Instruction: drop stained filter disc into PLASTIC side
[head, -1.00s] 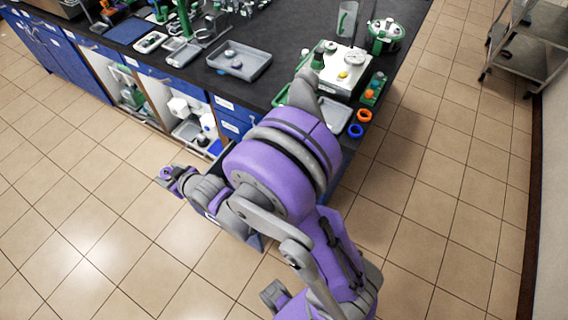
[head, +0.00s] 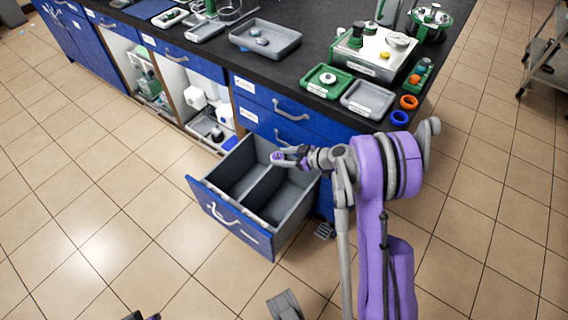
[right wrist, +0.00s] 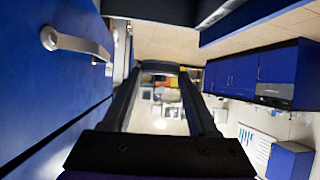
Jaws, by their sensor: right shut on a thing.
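My right gripper (head: 277,158) reaches in from the right and is above the open drawer. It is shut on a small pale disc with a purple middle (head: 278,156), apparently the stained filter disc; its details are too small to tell. The blue-fronted drawer (head: 232,218) has a grey inside split by a divider into a left compartment (head: 243,166) and a right compartment (head: 288,200). The gripper tip appears over the divider's rear end. I cannot read which side is PLASTIC. In the right wrist view the dark fingers (right wrist: 162,72) converge; the disc is not clear there. A dark bit at the bottom edge may be my left gripper (head: 141,316).
The black bench (head: 315,50) stands behind the drawer. It bears a green tray (head: 327,82), a grey tray (head: 368,99), a larger grey tray (head: 265,38) and blue and orange rings. An open cabinet with white containers (head: 194,97) is left of the drawer. Floor in front is free.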

